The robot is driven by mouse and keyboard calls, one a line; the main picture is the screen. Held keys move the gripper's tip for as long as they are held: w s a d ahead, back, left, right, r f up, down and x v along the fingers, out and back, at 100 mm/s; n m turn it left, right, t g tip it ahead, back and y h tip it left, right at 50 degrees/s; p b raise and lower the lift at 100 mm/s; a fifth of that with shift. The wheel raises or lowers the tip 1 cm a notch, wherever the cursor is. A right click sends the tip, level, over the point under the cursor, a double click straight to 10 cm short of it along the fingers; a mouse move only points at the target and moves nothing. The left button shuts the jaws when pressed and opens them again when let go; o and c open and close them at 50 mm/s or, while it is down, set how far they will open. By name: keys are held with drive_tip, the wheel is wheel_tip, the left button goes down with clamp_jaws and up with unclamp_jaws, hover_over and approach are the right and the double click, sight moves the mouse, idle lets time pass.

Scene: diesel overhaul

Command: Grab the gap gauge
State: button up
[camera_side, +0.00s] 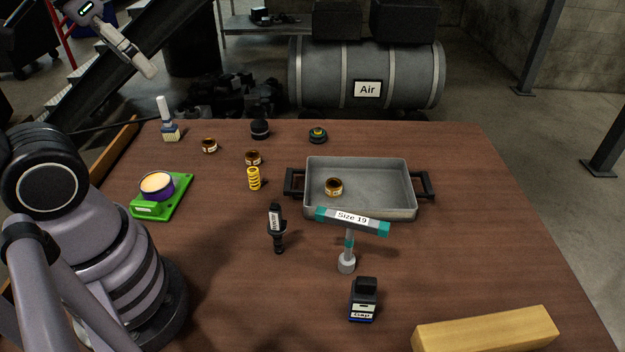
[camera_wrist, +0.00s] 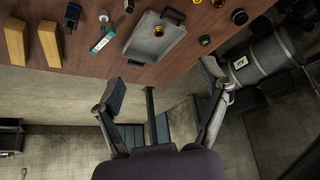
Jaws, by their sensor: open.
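The gap gauge (camera_side: 364,300) is a small black block with a white "Gap" label and a blue lower edge. It stands on the brown table near the front, in front of the "Size 19" tool. In the wrist view, the gap gauge (camera_wrist: 72,17) is a small dark piece near the top edge, beside the wooden blocks. My gripper (camera_wrist: 163,85) shows in the wrist view with its fingers wide apart and nothing between them. The gauge is well outside the fingers, up and to the left.
The teal-handled "Size 19" tool (camera_side: 350,220) and a black injector-like part (camera_side: 277,228) stand close by. A metal tray (camera_side: 385,175) holds a brass ring. A wooden block (camera_side: 486,334) lies at front right. A yellow spring (camera_side: 254,178) and green fixture (camera_side: 165,205) stand left.

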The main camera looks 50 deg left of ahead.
drive_tip(key=w+d+f+m, duration=0.2)
drive_tip(key=w+d, duration=0.1)
drive_tip(key=w, duration=0.2)
drive_tip(key=w+d+f+m, duration=0.1)
drive_tip(key=w+d+f, duration=0.15)
drive_tip(key=w, duration=0.35)
drive_tip(key=m+g+h, duration=0.3)
drive_tip(key=m, duration=0.4)
approach(364, 276)
drive_tip(key=f, duration=0.2)
drive_tip(key=x, duration=0.7)
drive_tip(key=shift+w+d+f, duration=0.2)
drive_tip(key=shift+w+d, duration=0.1)
drive_tip(key=shift+d, duration=0.05)
drive_tip(key=shift+h, duration=0.3)
drive_tip(key=shift+s+x, duration=0.2)
drive_tip(key=shift+x, duration=1.2)
drive_tip(key=shift+s+x, duration=0.2)
drive_tip(key=shift+x, duration=1.15)
drive_tip(key=shift+f, duration=0.1)
